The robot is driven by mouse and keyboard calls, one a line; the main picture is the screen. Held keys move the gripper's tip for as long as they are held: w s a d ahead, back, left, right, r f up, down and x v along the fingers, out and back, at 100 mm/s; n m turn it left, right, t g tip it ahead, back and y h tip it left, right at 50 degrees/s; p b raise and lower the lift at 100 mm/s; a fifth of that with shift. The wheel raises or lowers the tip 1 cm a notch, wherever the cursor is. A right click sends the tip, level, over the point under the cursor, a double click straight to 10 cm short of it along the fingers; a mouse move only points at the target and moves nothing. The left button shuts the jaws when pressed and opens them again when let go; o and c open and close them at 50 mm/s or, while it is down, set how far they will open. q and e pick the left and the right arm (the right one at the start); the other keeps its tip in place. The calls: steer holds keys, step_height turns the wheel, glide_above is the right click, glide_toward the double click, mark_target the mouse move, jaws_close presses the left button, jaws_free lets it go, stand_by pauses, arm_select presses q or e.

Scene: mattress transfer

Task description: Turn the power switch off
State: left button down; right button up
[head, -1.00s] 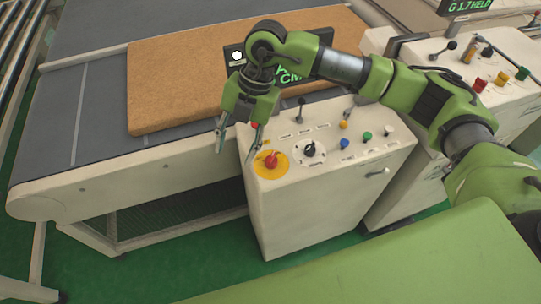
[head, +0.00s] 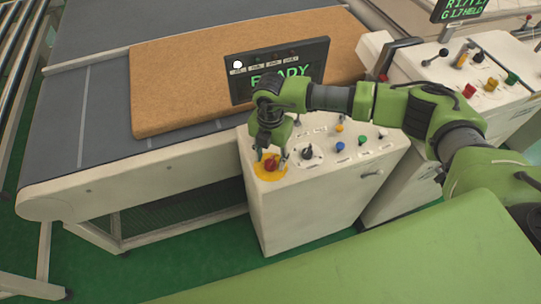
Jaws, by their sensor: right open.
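A red rotary switch (head: 271,165) on a round yellow plate (head: 264,176) sits at the left front corner of the white control cabinet's top. I take it for the power switch. My right gripper (head: 272,157) points down at it, with one fingertip on each side of the red knob. It is open, and I cannot tell whether its fingers touch the knob. My left gripper is not in view.
The cabinet (head: 315,205) also carries a black dial (head: 307,152) and several coloured buttons close by. A screen (head: 279,70) reading "READY" stands behind. A brown mattress (head: 180,80) lies on the grey conveyor (head: 60,135). A second console (head: 470,100) stands at right.

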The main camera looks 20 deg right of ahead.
steer(key=shift+f, duration=0.75)
steer(key=c, duration=1.1)
steer(key=shift+f+n+b, duration=0.15)
steer(key=shift+n+b, duration=0.55)
steer(key=shift+b, duration=0.2)
steer(key=n+b, duration=1.4)
steer(key=b, duration=0.2)
steer(key=shift+b, duration=0.4)
steer(key=shift+r+n+b, duration=0.2)
steer(key=shift+n+b, duration=1)
steer(key=shift+n, duration=0.1)
steer(key=shift+r, duration=0.1)
